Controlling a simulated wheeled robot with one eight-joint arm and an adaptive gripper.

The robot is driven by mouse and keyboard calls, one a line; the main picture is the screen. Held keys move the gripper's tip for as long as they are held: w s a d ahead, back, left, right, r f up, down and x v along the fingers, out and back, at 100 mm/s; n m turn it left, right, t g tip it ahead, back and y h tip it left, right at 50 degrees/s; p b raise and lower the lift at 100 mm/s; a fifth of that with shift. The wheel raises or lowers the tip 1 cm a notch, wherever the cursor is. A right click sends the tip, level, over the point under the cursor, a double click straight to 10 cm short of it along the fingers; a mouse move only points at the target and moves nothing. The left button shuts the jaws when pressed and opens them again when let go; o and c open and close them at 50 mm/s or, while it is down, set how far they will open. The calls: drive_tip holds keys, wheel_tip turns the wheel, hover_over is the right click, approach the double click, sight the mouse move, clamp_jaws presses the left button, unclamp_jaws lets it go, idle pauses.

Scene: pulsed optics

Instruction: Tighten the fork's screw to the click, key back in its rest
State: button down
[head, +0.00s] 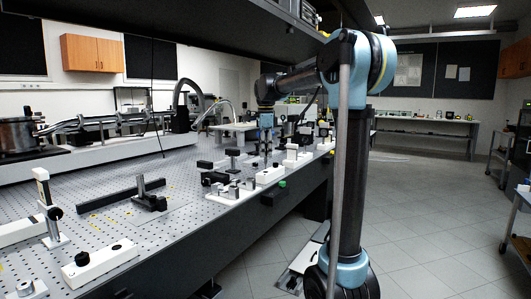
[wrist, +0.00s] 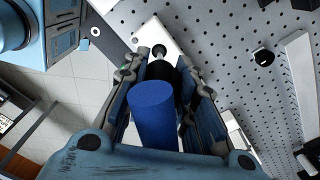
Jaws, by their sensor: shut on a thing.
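My gripper (wrist: 160,72) is shut on a blue cylindrical handle, which I take to be the key (wrist: 153,112), in the wrist view. The blue handle points towards the camera, and a black part shows beyond it between the fingertips. A small silver round piece lies just past the black part, over a white base (wrist: 168,32); I cannot tell whether they touch. In the head view my gripper (head: 267,138) points down over the far part of the optical table, among small mounts. I cannot single out the fork, its screw or the key's rest.
The perforated table (head: 185,160) carries a black rail (head: 120,200), a white block with a black knob (head: 97,262) and several small mounts. A box with a green button (head: 274,193) sits at the front edge. A black knobbed post (wrist: 263,57) stands right of my gripper.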

drive_tip(key=shift+f, duration=1)
idle(0.7)
drive_tip(key=shift+f, duration=0.65)
drive_tip(key=c, duration=1.2)
unclamp_jaws()
wheel_tip(320, 180, up, 16)
drive_tip(key=shift+f, duration=0.1)
drive_tip(key=shift+d, duration=0.1)
